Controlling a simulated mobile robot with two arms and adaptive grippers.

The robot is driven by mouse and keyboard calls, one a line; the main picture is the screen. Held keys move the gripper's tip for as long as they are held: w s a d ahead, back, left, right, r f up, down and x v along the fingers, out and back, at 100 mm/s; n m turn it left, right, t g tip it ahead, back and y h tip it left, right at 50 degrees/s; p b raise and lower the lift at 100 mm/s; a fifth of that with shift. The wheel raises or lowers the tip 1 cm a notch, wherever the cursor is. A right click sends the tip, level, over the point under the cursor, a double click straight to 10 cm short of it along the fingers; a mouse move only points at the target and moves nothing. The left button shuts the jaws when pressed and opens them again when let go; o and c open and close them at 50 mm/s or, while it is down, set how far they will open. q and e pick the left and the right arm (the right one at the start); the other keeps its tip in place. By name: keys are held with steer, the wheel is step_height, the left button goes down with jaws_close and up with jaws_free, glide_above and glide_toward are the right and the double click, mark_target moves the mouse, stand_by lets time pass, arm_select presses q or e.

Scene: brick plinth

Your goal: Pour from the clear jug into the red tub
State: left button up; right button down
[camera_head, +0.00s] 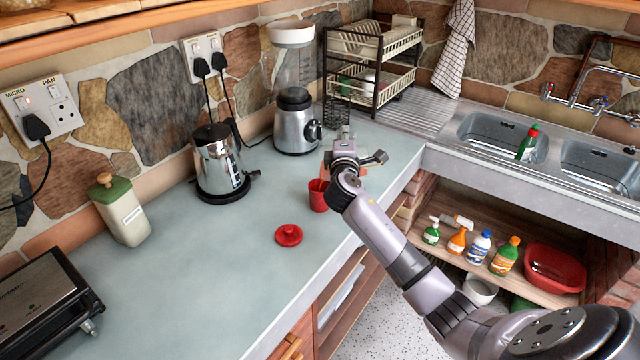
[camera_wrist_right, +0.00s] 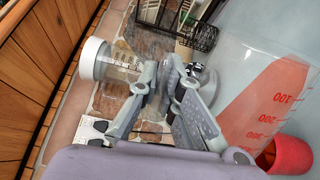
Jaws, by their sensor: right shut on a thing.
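The clear jug (camera_wrist_right: 262,105) shows in the right wrist view as a see-through body with measuring marks and red-orange contents. In the head view only a small orange patch of it (camera_head: 327,172) shows, mostly hidden by my right gripper (camera_head: 345,150). My right gripper, also in its wrist view (camera_wrist_right: 165,75), is shut on the jug; the exact grip and tilt are hard to make out. The red tub (camera_head: 317,195) stands upright on the counter, just below and left of the gripper. It also shows at the wrist view's lower right (camera_wrist_right: 291,156). My left gripper is out of view.
A red lid (camera_head: 288,235) lies on the counter (camera_head: 210,270) in front of the tub. A kettle (camera_head: 218,165), a blender (camera_head: 295,120) and a dish rack (camera_head: 372,65) stand behind. The counter's front edge is close right of the tub. The sink (camera_head: 500,140) is at right.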

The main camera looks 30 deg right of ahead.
mark_target(327, 135)
steer(key=shift+w+a+r+n+p, duration=0.25)
steer(key=shift+w+a+n+p, duration=0.15)
steer(key=shift+a+n+p, duration=0.1)
steer(key=shift+w+a+r+n+p, duration=0.2)
steer(key=shift+w+a+n+p, duration=0.2)
steer(key=shift+a, duration=0.1)
steer(key=shift+w+a+n, duration=0.15)
steer(key=shift+a+n, duration=0.1)
steer(key=shift+n, duration=0.05)
steer(key=shift+w+a, duration=0.2)
steer(key=shift+a, duration=0.05)
steer(key=shift+w+a+n+p, duration=0.2)
steer(key=shift+a+n+p, duration=0.05)
steer(key=shift+n+p, duration=0.2)
steer(key=shift+w+a+r, duration=0.1)
steer(key=shift+a, duration=0.05)
steer(key=shift+w+a+n+p, duration=0.5)
steer(key=shift+w+a+n, duration=0.15)
steer(key=shift+a+n, duration=0.3)
steer(key=shift+w+a+f+n, duration=0.3)
steer(key=shift+w+a+n, duration=0.4)
steer(key=shift+a+n, duration=0.2)
steer(key=shift+w+a+f+n, duration=0.3)
steer(key=shift+w+a+n, duration=0.15)
steer(key=shift+a+n, duration=0.15)
steer(key=shift+w+a+f+n, duration=0.3)
steer(key=shift+w+a+n, duration=0.1)
steer(key=shift+a+n, duration=0.15)
stand_by(1.5)
